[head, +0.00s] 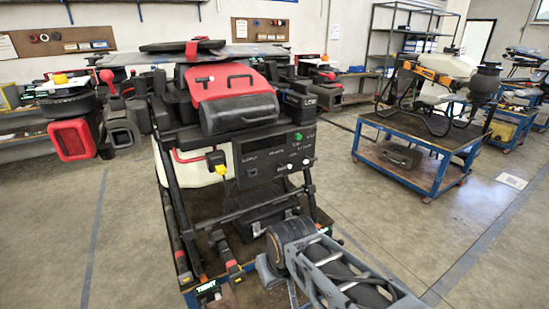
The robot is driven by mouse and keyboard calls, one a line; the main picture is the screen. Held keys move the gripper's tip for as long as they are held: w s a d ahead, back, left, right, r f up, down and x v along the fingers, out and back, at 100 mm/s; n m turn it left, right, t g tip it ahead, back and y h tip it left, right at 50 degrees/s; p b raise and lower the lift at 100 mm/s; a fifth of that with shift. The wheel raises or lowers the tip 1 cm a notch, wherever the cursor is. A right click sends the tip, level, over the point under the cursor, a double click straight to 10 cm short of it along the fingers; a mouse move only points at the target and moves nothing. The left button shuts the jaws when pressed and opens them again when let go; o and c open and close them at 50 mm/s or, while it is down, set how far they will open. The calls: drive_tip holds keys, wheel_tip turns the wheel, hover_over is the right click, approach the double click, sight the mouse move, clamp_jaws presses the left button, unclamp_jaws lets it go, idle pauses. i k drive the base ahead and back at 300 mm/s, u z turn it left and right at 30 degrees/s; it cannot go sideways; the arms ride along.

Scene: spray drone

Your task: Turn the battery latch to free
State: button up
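The spray drone stands in the middle of the head view, on a frame with black legs (175,215). A red and black pack (232,100), which looks like the battery, sits on top of it. The pack has a black carry handle (241,79). A small dark lever with a pale end (205,79) lies on the red top left of the handle; it may be the latch, but its setting is too small to tell. My gripper does not show; only links of my arm are visible at the bottom, below and right of the drone's front.
A dark front panel (275,152) with a green knob (298,137) is below the pack. A yellow plug (216,160) hangs at its left. A blue cart (425,165) with another drone stands right. Open floor (480,260) lies right and left.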

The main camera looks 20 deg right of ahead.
sight(308, 160)
drive_tip(key=z, duration=0.05)
drive_tip(key=k, duration=0.5)
drive_tip(key=z, duration=1.3)
drive_tip(key=i, duration=0.85)
drive_tip(key=u, duration=1.85)
